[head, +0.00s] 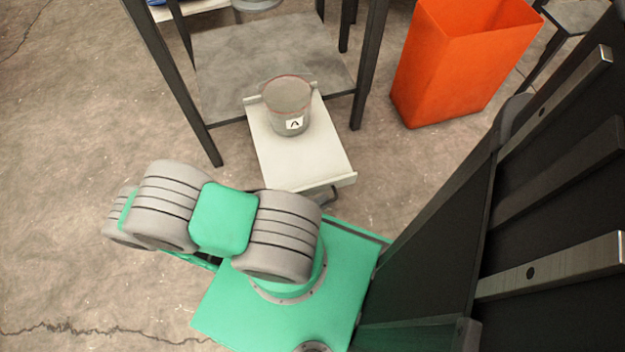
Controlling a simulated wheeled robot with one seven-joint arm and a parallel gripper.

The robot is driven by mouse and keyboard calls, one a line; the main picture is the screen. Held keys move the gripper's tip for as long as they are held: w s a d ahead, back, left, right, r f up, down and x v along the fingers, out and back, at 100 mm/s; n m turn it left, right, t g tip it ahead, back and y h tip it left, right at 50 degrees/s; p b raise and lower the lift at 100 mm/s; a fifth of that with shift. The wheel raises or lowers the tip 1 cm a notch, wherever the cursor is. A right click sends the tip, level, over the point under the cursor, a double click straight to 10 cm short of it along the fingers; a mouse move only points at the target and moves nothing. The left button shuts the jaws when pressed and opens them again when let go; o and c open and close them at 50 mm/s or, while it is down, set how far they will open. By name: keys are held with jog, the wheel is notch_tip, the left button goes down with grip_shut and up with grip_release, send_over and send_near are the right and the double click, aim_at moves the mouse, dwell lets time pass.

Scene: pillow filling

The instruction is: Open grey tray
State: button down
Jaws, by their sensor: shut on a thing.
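The grey tray (318,158) is a pale, flat drawer-like tray that sticks out from under the table towards me. A grey bucket (288,112) with a dark letter on a white label stands upright on its far part. My grey and green arm lies just in front of the tray. My gripper is hidden from this view, so its hold on the handle cannot be seen.
A dark-legged table (170,85) stands over the tray's far end, with a grey lower board (235,65). An orange bin (450,75) stands at the right. The concrete floor (70,130) at the left is clear.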

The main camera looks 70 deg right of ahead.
jog(key=shift+s+a, duration=0.45)
jog(key=shift+a, duration=0.05)
jog(key=c, duration=1.5)
grip_release()
jog(key=p+v, duration=0.1)
jog(key=v, duration=0.7)
jog(key=shift+p, duration=0.3)
